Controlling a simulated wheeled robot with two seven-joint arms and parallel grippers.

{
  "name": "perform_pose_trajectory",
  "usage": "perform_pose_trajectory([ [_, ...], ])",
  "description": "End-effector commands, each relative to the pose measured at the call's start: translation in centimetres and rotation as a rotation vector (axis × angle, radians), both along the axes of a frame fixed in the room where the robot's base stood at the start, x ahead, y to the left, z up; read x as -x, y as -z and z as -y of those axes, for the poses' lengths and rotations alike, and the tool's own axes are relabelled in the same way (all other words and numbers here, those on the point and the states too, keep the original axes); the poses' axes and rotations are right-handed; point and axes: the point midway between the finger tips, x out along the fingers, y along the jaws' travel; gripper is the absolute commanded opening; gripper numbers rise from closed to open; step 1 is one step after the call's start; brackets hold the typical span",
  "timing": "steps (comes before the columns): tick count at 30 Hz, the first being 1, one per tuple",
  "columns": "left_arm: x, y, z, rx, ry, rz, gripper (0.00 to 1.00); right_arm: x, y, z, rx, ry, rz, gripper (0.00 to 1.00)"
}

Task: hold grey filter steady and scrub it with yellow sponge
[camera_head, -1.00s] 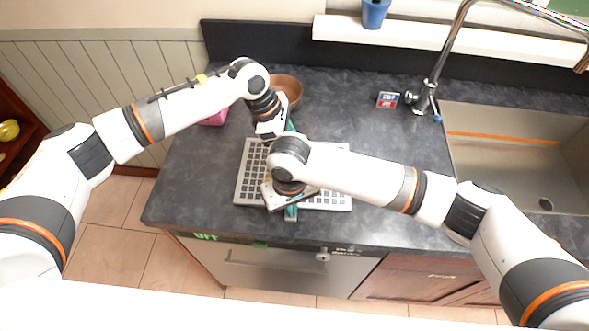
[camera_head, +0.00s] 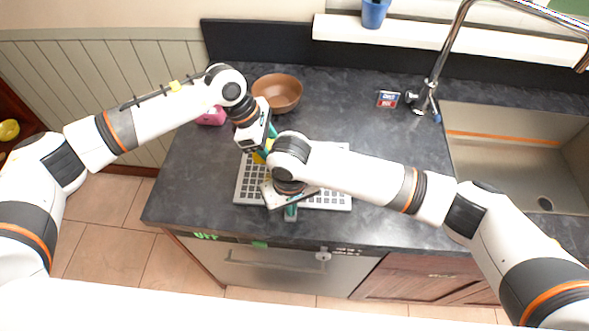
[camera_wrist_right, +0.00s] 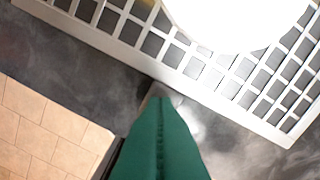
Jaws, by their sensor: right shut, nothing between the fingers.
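The grey filter (camera_head: 249,186), a flat grid panel, lies on the dark counter; its middle is hidden under my right wrist. It also shows across the top of the right wrist view (camera_wrist_right: 185,62). My right gripper (camera_head: 291,211) is shut and empty, green fingers pointing down at the filter's front edge; in the right wrist view its fingertips (camera_wrist_right: 160,100) are close to that edge, and contact is unclear. The yellow sponge (camera_head: 259,158) shows partly at the filter's back left. My left gripper (camera_head: 266,146) is over it and appears shut on it; its fingertips are mostly hidden.
A brown bowl (camera_head: 277,92) and a pink object (camera_head: 212,116) stand behind on the counter. A small red-blue box (camera_head: 387,99) is near the faucet (camera_head: 428,98). The sink (camera_head: 500,165) is at the right. Counter between filter and sink is clear.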

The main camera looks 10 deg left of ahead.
Motion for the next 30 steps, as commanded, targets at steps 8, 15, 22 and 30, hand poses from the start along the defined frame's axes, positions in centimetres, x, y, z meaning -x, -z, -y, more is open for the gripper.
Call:
perform_pose_trajectory([
  [8, 1.2, 0.1, -2.1, 0.000, -0.001, 0.000, 0.31, 0.2, 0.6, 0.3, 0.010, 0.002, -0.007, 0.00],
  [15, 1.3, 0.4, -2.2, 0.000, 0.000, -0.001, 0.31, 0.2, 0.6, 0.3, 0.009, 0.002, -0.008, 0.00],
  [22, 1.3, 1.6, -2.2, 0.000, 0.000, -0.002, 0.31, 0.2, 0.6, 0.3, 0.010, 0.002, -0.007, 0.00],
  [30, 1.3, 3.3, -2.2, -0.001, -0.001, -0.002, 0.31, 0.2, 0.6, 0.3, 0.010, 0.002, -0.007, 0.00],
])
